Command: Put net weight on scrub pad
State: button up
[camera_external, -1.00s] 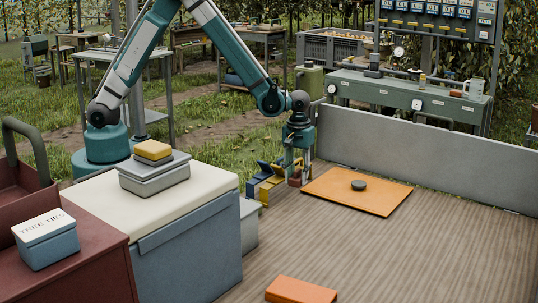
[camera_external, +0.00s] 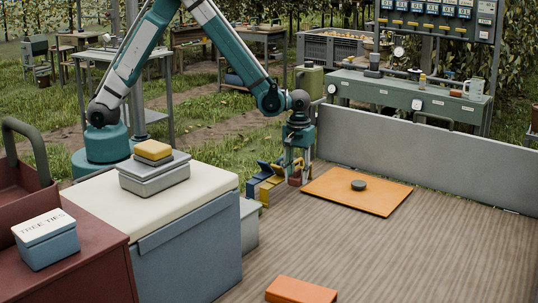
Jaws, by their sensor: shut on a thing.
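My gripper (camera_external: 296,174) points down just left of the flat orange board, low over the deck. It is shut on a small reddish-brown piece (camera_external: 295,181), possibly the net weight, which the fingers partly hide. I cannot tell whether this piece touches the deck. A dark green round pad (camera_external: 358,185) lies on the orange board (camera_external: 345,202), to the right of my gripper. An orange block (camera_external: 300,290) lies on the deck at the front, and a yellow block (camera_external: 153,150) sits on a grey box at the left. Which of these is the scrub pad is not certain.
Blue and yellow blocks or bins (camera_external: 262,182) stand close left of my gripper. A cream-topped chest (camera_external: 170,195) carries the grey box (camera_external: 154,178). A tree ties box (camera_external: 46,240) sits on a red cart. A grey wall (camera_external: 430,160) bounds the back. The middle deck is clear.

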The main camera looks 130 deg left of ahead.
jog(key=w+d+r+m+p, duration=0.3)
jog(key=w+d+r, duration=0.1)
jog(key=d+r, duration=0.4)
jog(key=w+d+r+m+p, duration=0.2)
jog(key=w+d+r+p, duration=0.25)
jog(key=d, duration=0.55)
notch_tip(320, 180, up, 35)
jog(key=m+p, duration=1.4)
jog(key=p, duration=0.4)
send_over(152, 145)
jog(key=shift+s+r, duration=0.1)
jog(key=shift+a, duration=0.1)
jog(key=shift+f, duration=2.95)
jog(key=shift+f, duration=0.1)
jog(key=shift+f+p, duration=0.35)
jog(key=shift+f, duration=1.65)
